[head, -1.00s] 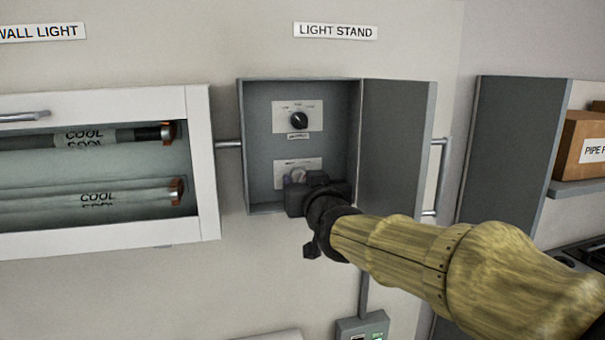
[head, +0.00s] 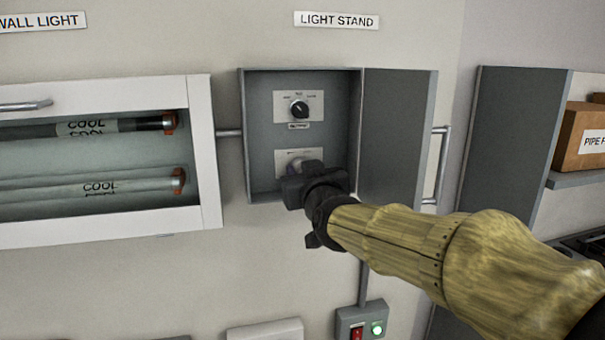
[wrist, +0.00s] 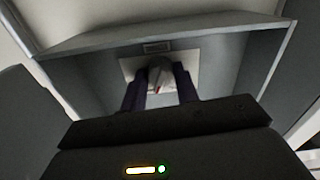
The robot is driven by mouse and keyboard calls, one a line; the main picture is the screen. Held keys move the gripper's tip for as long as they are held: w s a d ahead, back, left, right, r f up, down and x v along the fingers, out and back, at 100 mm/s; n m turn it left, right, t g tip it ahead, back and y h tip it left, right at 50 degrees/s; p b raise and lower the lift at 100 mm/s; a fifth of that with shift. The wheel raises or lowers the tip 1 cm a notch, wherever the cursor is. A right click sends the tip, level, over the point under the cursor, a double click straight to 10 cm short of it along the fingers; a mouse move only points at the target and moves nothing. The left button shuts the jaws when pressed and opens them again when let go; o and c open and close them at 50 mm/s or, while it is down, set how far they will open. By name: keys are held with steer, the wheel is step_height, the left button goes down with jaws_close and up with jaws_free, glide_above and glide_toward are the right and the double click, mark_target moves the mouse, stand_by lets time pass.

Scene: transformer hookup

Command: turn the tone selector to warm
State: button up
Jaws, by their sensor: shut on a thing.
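The grey light stand box (head: 252,150) is open on the wall, with two dial plates inside. The upper black knob (head: 299,109) sits on a white plate; its small lettering is unreadable. My gripper (head: 296,165) is at the lower plate (head: 312,155), shut on the lower knob. In the wrist view that grey knob (wrist: 160,74), with a red mark, sits between the two dark fingers of my gripper (wrist: 161,82). I cannot read which knob is the tone selector. My gripper hides most of the lower knob in the head view.
The box's open door (head: 395,140) stands to the right of my gripper. A wall light case (head: 212,160) with tubes marked COOL is at left. A switch box (head: 364,322) with a red switch and green lamp is below. Another cabinet (head: 505,150) stands at far right.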

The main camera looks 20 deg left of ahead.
steer(key=n, duration=0.5)
steer(key=shift+n, duration=0.3)
steer(key=n, duration=0.5)
steer(key=shift+d+r+p, duration=0.1)
steer(key=shift+p, duration=0.2)
steer(key=o, duration=1)
steer(key=shift+s, duration=0.1)
